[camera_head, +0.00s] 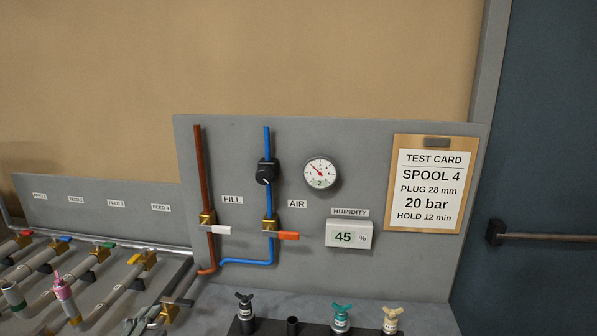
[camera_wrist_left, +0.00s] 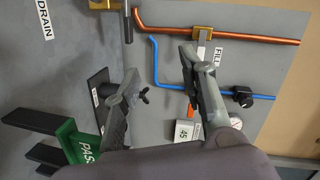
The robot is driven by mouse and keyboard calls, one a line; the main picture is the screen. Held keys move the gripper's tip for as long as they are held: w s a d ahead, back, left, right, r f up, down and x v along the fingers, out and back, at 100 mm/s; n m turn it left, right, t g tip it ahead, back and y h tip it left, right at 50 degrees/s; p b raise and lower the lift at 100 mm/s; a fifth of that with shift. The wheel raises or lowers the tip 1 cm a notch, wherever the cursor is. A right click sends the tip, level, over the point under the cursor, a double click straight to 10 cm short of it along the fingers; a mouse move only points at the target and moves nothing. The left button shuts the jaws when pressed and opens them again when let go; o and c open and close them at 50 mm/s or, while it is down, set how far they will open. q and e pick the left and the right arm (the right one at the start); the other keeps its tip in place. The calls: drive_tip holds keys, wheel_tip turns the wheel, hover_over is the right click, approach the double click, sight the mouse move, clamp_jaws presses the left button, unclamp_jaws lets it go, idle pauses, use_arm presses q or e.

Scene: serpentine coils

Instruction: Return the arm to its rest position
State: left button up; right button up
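My left gripper (camera_head: 153,313) shows at the bottom left of the head view, partly cut off by the lower edge, over the lower end of the pipe rows. In the left wrist view my left gripper (camera_wrist_left: 160,62) has its two grey fingers wide apart, with nothing held between them. Beyond the fingers stands the grey panel with the blue pipe (camera_wrist_left: 168,84) and the copper pipe (camera_wrist_left: 240,36). My right gripper is in neither view.
The panel carries a gauge (camera_head: 320,172), a humidity display (camera_head: 348,235) and a test card (camera_head: 430,185). Several plugs, including a teal one (camera_head: 341,318), stand in a dark rack below. Pipes with coloured valves (camera_head: 103,250) fill the left. A green PASS tag (camera_wrist_left: 80,143) shows in the wrist view.

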use_arm(q)
drive_tip(key=s+f+n+g, duration=0.2)
drive_tip(key=s+f, duration=0.1)
drive_tip(key=f, duration=0.1)
drive_tip(key=s+d+f+n+g+y, duration=0.1)
drive_tip(key=s+f+n, duration=0.2)
drive_tip(key=s+f, duration=0.1)
drive_tip(key=s+d+f+n+g, duration=0.1)
drive_tip(key=s+f+n+g, duration=0.1)
drive_tip(key=s+f, duration=0.2)
drive_tip(key=shift+d+n+g+y, duration=0.15)
drive_tip(key=shift+n+g+y, duration=0.15)
drive_tip(key=s+d+f+n+g+h, duration=0.1)
drive_tip(key=s+d+f+n+g, duration=0.2)
drive_tip(key=s, duration=0.5)
drive_tip(key=s+d+f+n+g, duration=0.3)
drive_tip(key=s+f+g, duration=0.1)
drive_tip(key=s, duration=0.5)
wheel_tip(320, 180, down, 24)
drive_tip(key=g, duration=0.1)
drive_tip(key=s+a+f+g, duration=0.1)
drive_tip(key=s+a+f, duration=0.2)
drive_tip(key=s+f, duration=1.4)
drive_tip(key=shift+s+f, duration=0.3)
drive_tip(key=shift+f, duration=0.35)
drive_tip(key=shift+s+a, duration=0.1)
drive_tip(key=shift+c, duration=0.6)
